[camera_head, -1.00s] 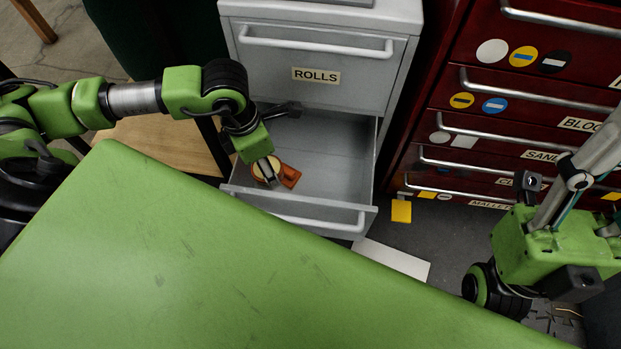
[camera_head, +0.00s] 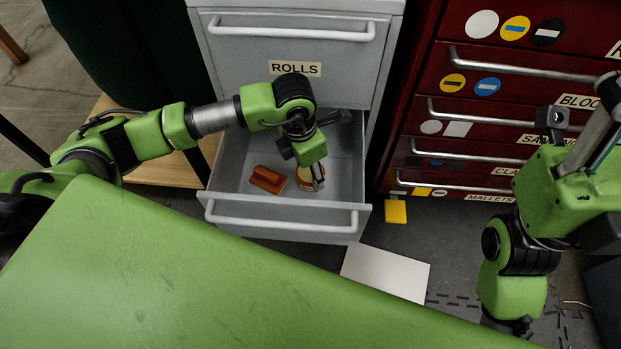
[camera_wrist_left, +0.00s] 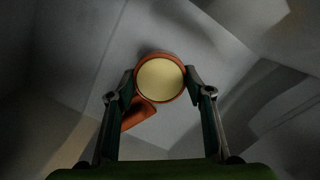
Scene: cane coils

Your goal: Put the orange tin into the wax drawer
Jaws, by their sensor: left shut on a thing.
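The orange tin (camera_head: 304,176) is round with a pale cream top. It is inside the open lower grey drawer (camera_head: 284,226). No label shows on this drawer's visible part. My left gripper (camera_head: 317,180) reaches down into it and is shut on the tin. In the left wrist view the tin (camera_wrist_left: 161,81) sits between the two fingertips (camera_wrist_left: 163,88). I cannot tell whether it touches the drawer floor. An orange-brown block (camera_head: 267,180) lies in the drawer to the left of the tin. My right arm is at the right; its fingers do not show.
A closed drawer labelled ROLLS (camera_head: 294,68) is above the open one. A red cabinet (camera_head: 480,110) with labelled drawers stands to the right. A yellow square (camera_head: 396,211) and a white sheet (camera_head: 385,273) are near the floor. The green tabletop (camera_head: 200,290) fills the front.

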